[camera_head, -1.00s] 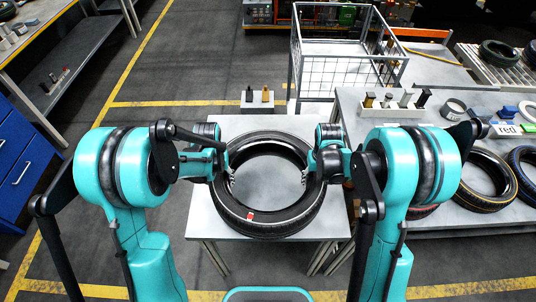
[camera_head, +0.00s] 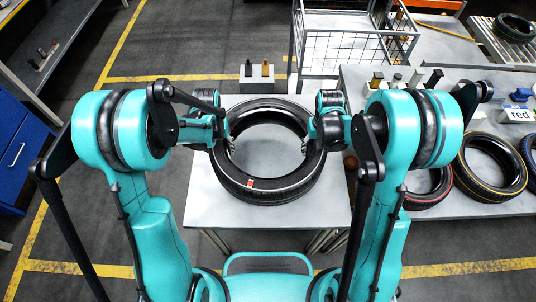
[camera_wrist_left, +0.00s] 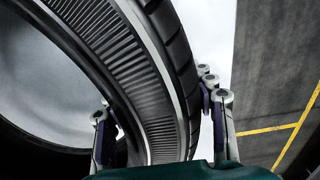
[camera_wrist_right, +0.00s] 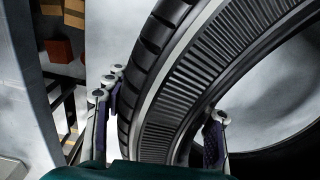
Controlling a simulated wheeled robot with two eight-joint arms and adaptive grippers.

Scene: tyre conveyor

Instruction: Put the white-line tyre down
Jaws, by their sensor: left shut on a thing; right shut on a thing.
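The white-line tyre (camera_head: 298,187) is black with a thin white ring on its upper sidewall and a small red-and-white mark at the front. It lies flat, over the small grey table (camera_head: 325,212); whether it touches the top I cannot tell. My left gripper (camera_head: 222,143) is shut on its left wall and my right gripper (camera_head: 313,141) on its right wall. In the left wrist view (camera_wrist_left: 160,120) and the right wrist view (camera_wrist_right: 160,125), one side of each gripper is inside the ring and the other outside.
Two small items stand on a block (camera_head: 257,82) behind the table. A wire cage (camera_head: 350,45) stands behind right. A blue cabinet (camera_head: 20,150) is at left.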

